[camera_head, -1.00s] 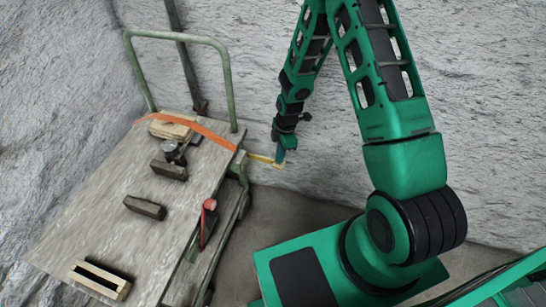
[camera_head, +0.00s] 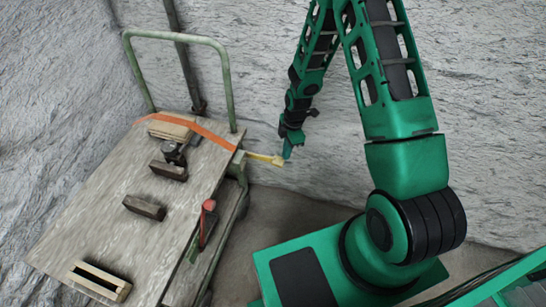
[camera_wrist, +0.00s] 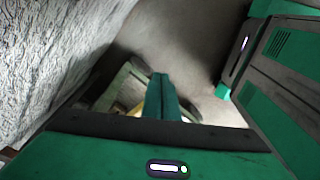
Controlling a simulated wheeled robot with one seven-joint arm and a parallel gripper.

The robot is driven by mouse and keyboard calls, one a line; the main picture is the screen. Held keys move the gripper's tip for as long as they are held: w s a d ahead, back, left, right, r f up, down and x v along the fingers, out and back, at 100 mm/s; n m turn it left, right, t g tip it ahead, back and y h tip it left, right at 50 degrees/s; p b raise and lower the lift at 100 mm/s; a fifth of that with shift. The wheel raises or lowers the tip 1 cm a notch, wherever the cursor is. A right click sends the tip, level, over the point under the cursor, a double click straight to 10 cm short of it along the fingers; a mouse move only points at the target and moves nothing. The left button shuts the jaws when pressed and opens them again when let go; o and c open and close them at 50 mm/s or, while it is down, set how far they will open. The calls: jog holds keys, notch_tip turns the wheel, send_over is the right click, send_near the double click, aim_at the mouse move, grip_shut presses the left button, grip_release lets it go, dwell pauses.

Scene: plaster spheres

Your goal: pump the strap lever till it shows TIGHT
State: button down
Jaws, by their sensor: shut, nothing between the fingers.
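An orange strap (camera_head: 210,134) runs over the stacked boards at the wall end of the cart. The yellow strap lever (camera_head: 264,158) sticks out to the right from the cart's edge at the strap's end. My gripper (camera_head: 287,153) is shut and empty, its fingers at the lever's outer end. Whether they touch it I cannot tell. In the wrist view the shut fingers (camera_wrist: 160,100) cover most of the lever; a yellowish bit (camera_wrist: 135,109) shows beside them. No TIGHT marking can be read.
The flat cart (camera_head: 90,215) has a green push handle (camera_head: 228,90) by the rough wall. On it are a clamp-like dark object (camera_head: 174,152), dark blocks (camera_head: 145,207) and a slotted wooden piece (camera_head: 100,281). A red-topped post (camera_head: 208,206) stands at its right side.

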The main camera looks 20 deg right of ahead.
notch_tip(320, 180, up, 11)
jog(key=d, duration=0.1)
jog(key=shift+f, duration=0.15)
dwell(0.9)
jog(key=shift+d, duration=0.1)
jog(key=s+d+r+m+h, duration=0.1)
jog(key=s+d+r+m, duration=0.45)
jog(key=r, duration=0.45)
jog(key=s+d+r+m+h, duration=0.1)
jog(key=s+d+r+m, duration=0.5)
jog(key=r, duration=0.3)
jog(key=s+r+m, duration=0.4)
jog(key=s+m, duration=0.2)
jog(key=s, duration=0.4)
jog(key=s+r+m+y, duration=0.1)
jog(key=s+r+m, duration=0.3)
jog(key=s+m, duration=0.3)
jog(key=s+d, duration=0.1)
jog(key=s, duration=0.2)
